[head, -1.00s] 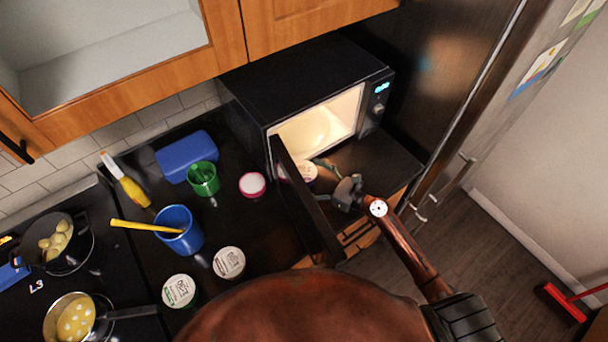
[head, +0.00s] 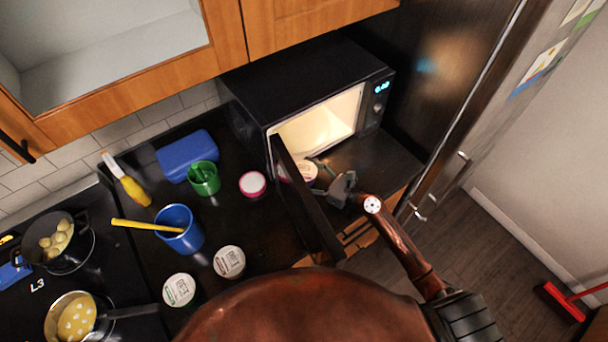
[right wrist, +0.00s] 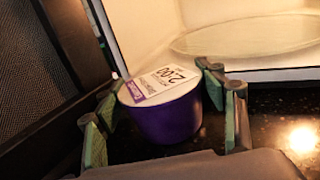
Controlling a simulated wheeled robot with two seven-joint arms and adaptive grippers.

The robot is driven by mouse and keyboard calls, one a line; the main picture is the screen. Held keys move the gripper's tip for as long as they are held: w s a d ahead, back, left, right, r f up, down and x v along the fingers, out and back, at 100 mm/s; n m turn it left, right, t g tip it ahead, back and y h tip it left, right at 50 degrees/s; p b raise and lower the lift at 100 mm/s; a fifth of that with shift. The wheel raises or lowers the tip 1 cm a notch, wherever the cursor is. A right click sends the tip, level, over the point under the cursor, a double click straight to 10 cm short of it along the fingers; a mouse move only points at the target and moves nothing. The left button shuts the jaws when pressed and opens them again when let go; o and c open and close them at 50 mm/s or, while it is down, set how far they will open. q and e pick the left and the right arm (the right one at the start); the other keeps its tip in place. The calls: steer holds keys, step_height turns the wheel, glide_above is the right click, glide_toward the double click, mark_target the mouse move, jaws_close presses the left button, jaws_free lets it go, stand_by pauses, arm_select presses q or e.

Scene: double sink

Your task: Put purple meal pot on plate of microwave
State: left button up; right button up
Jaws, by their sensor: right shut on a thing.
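The purple meal pot (right wrist: 165,120) has a white printed lid and stands between my right gripper's fingers (right wrist: 165,98) in the right wrist view. My right gripper (head: 318,172) is shut on the pot just outside the microwave opening. In the head view, the pot's lid (head: 308,170) shows beside the open door, which hides part of the pot. The microwave (head: 300,85) is open and lit inside. Its round plate (right wrist: 245,36) lies inside, beyond the pot and to its right in the wrist view. I cannot tell whether the pot touches the counter. My left gripper is not in view.
The open microwave door (head: 305,210) stands close left of the pot. Other pots (head: 229,261), a pink-rimmed pot (head: 252,184), a green cup (head: 204,178) and a blue cup (head: 180,230) stand left of the door. A fridge (head: 440,90) is at right.

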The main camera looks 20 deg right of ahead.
steer(key=c, duration=0.6)
steer(key=shift+r, duration=0.1)
